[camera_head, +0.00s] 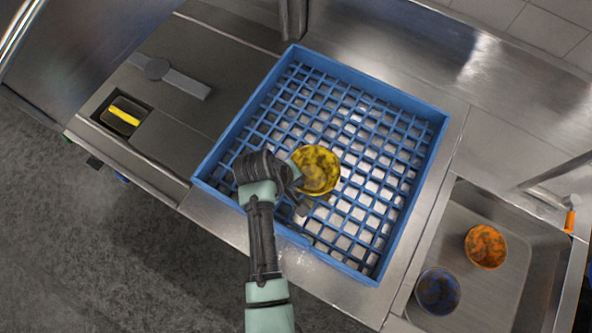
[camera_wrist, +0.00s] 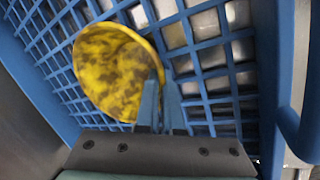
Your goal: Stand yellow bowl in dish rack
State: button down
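The yellow bowl (camera_head: 318,170), stained with dark patches, is over the middle of the blue dish rack (camera_head: 214,158). In the wrist view the yellow bowl (camera_wrist: 108,68) fills the left of the picture, tilted, with its inside facing the camera. My gripper (camera_head: 297,174) is at the bowl's left side in the head view. In the wrist view my gripper's two fingers (camera_wrist: 160,103) are close together on either side of the bowl's rim, shut on it. Whether the bowl touches the rack's grid cannot be told.
A sink (camera_head: 490,210) at the right holds an orange bowl (camera_head: 485,246) and a dark blue bowl (camera_head: 438,291), both stained. A faucet (camera_head: 558,172) reaches over it. A small recess with a yellow sponge (camera_head: 125,111) is at the left. The rack's other cells are empty.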

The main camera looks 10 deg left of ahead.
jog(key=c, duration=1.5)
grip_release()
jog(key=shift+f, duration=0.15)
jog(key=o, duration=0.4)
jog(key=shift+o, duration=0.2)
